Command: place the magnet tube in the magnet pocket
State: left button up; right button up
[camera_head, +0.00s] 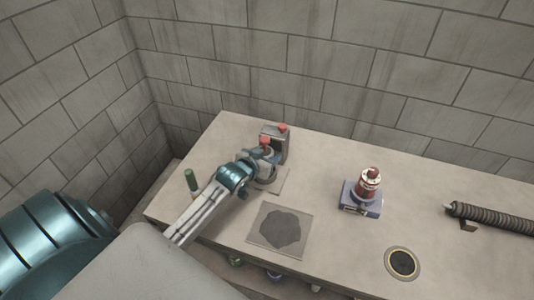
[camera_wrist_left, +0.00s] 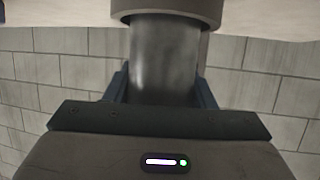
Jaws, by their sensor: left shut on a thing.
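My left gripper (camera_head: 262,159) reaches over the back left of the table, beside a grey box with red tops. In the left wrist view its two fingers (camera_wrist_left: 163,85) are shut on a dark grey cylinder, which looks like the magnet tube (camera_wrist_left: 163,55). A wider beige-grey ring (camera_wrist_left: 165,8) meets the tube's end at the top of that view. I cannot tell whether the ring is the magnet pocket or how deep the tube sits. My right gripper is not in view.
The grey box (camera_head: 274,140) stands close behind the gripper. A green cylinder (camera_head: 191,180) stands at left. A dark-patched square plate (camera_head: 280,231), a blue-based red-and-white device (camera_head: 366,192), a round dark port (camera_head: 402,263) and a ribbed tube (camera_head: 492,217) lie rightward. Table between them is clear.

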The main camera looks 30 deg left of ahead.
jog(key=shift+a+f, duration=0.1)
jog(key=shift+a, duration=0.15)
pick_arm(q)
jog(key=o, duration=1.3)
jog(key=shift+f, duration=0.1)
jog(key=shift+c, duration=0.2)
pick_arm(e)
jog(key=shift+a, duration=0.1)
pick_arm(q)
jog(key=shift+r, duration=0.2)
jog(key=shift+s, duration=0.4)
jog(key=b+v, duration=0.1)
jog(key=v, duration=1)
jog(key=shift+r+b, duration=0.2)
jog(key=shift+b, duration=0.15)
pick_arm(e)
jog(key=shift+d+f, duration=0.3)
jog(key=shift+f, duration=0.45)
pick_arm(q)
jog(key=shift+d, duration=0.1)
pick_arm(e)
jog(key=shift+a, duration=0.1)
